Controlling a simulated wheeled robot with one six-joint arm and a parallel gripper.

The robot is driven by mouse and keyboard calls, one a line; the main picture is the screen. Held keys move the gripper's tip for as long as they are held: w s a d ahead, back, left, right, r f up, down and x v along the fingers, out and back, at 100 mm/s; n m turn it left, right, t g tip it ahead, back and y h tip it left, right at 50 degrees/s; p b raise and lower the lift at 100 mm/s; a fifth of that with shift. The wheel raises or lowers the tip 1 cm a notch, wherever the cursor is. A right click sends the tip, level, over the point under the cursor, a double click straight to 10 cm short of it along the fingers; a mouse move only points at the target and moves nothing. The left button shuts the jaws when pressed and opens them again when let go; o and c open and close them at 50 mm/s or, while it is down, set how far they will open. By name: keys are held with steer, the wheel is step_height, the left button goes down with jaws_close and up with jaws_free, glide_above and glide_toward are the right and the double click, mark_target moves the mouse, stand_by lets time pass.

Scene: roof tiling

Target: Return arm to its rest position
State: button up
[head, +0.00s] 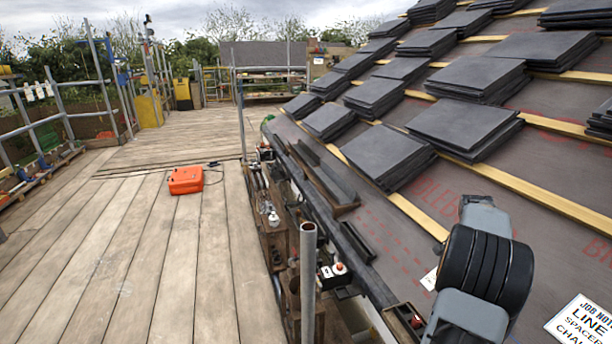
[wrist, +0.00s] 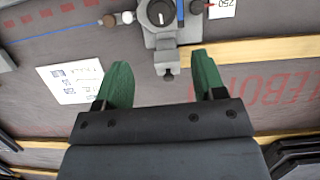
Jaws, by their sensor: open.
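My gripper (wrist: 160,84) shows in the wrist view with its two green fingers apart and nothing between them. Below its fingers is the roof underlay, with a grey clamp-like device with a round black knob (wrist: 161,14) just beyond the fingertips. In the head view, part of my arm is at the lower right, over the roof slope; the gripper's fingers do not show there.
Stacks of dark slates (head: 465,125) lie on the wooden battens (head: 560,200) of the roof. A printed sign (head: 582,322) lies at the lower right. An upright scaffold pole (head: 308,285) stands by the eaves. An orange case (head: 186,180) sits on the plank deck (head: 150,260), which is mostly clear.

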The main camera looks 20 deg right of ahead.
steer(key=a+r+n+y+p, duration=0.1)
steer(key=a+r+n+p, duration=0.25)
steer(key=a, duration=0.65)
steer(key=a+r+n+y+p, duration=0.1)
steer(key=a+r+n+p, duration=0.3)
steer(key=a, duration=0.7)
steer(key=s+a+r+n+t+p, duration=0.1)
steer(key=s+a+r+n+p, duration=0.1)
steer(key=a+r+p, duration=0.3)
steer(key=s+a+r+n+t+p, duration=0.1)
steer(key=a+r+n+p, duration=0.3)
steer(key=a+r, duration=0.3)
steer(key=s+a+r+n+t+y+p, duration=0.1)
steer(key=a+r+n+p, duration=0.3)
steer(key=a, duration=0.9)
steer(key=shift+s+r+t+p, duration=0.4)
steer(key=shift+s+r+p, duration=0.45)
steer(key=shift+r, duration=0.05)
steer(key=shift+a, duration=0.1)
